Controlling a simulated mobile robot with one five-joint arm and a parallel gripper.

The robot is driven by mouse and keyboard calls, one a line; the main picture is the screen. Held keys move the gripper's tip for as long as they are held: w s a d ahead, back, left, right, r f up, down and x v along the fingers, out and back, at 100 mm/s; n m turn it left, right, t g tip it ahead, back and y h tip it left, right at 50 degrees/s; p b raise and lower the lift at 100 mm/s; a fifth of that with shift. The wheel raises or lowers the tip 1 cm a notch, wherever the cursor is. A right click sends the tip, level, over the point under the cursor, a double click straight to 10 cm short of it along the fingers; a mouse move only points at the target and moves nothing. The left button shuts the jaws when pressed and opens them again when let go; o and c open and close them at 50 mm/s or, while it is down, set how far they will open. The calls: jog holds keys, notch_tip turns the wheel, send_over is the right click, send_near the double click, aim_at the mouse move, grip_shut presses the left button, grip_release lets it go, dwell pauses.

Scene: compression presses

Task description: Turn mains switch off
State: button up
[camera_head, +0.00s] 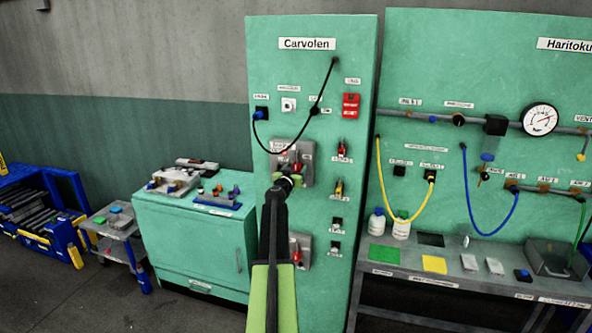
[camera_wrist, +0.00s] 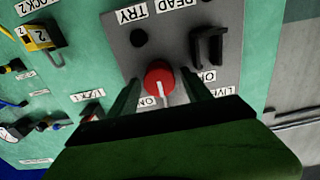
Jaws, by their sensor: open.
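A red rotary knob (camera_wrist: 158,78) with a white pointer line sits on a grey plate (camera_wrist: 180,25) in the wrist view. Labels reading ON and LIVE are near it, and another label beside it is partly covered. My gripper (camera_wrist: 161,84) is open, with one dark finger on each side of the knob. I cannot tell whether the fingers touch it. In the head view my gripper (camera_head: 285,182) is in front of the upper grey plate (camera_head: 306,150) on the green Carvolen panel (camera_head: 348,60). It hides part of that plate.
A black cable (camera_head: 322,95) hangs across the panel above my gripper. A yellow padlock (camera_wrist: 40,36) hangs beside the plate in the wrist view. A lower grey plate (camera_head: 303,243) is below. A green cabinet (camera_head: 190,235) stands left, and a bench (camera_head: 450,276) right.

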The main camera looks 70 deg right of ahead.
jog(key=shift+c, duration=0.3)
grip_shut()
dwell(1.1)
